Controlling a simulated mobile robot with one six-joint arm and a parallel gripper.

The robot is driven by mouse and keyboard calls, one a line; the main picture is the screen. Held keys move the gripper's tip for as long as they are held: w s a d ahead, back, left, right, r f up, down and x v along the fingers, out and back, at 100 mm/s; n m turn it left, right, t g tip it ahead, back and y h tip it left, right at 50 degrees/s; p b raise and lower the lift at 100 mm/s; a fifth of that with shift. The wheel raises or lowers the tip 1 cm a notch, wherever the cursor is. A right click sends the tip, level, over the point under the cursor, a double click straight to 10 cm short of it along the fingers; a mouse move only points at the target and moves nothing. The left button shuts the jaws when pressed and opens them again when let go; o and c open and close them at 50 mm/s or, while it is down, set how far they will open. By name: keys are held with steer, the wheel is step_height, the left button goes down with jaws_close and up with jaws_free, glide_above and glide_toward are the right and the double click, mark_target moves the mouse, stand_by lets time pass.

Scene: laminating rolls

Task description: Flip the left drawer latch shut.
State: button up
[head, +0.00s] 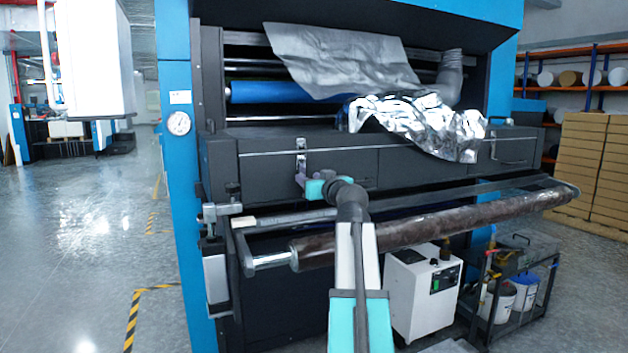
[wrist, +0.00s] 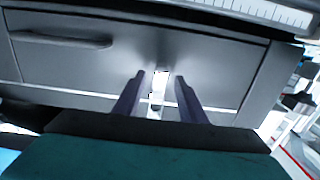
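The left drawer latch (head: 301,145) is a small bright metal fitting at the top edge of the dark drawer front (head: 262,168) in the head view. Its lower part is close to my gripper (head: 299,181), which reaches up to the drawer from the front. In the wrist view my gripper (wrist: 161,80) has its two dark fingers apart, with the bright latch (wrist: 160,86) showing between and beyond them. No contact between fingers and latch is visible. Whether the latch is up or down is hard to tell at this size.
A long brown roller (head: 430,222) runs across the front below the drawers, under my arm. Crumpled silver foil (head: 430,125) hangs over the drawer top at right. A white box unit (head: 423,290) and a dark cart (head: 515,325) stand below. Open floor lies left.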

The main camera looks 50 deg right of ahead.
steer(key=shift+s+a, duration=0.1)
steer(key=shift+s, duration=0.05)
steer(key=shift+s+a, duration=0.1)
steer(key=shift+s, duration=0.05)
steer(key=v, duration=1.3)
stand_by(0.6)
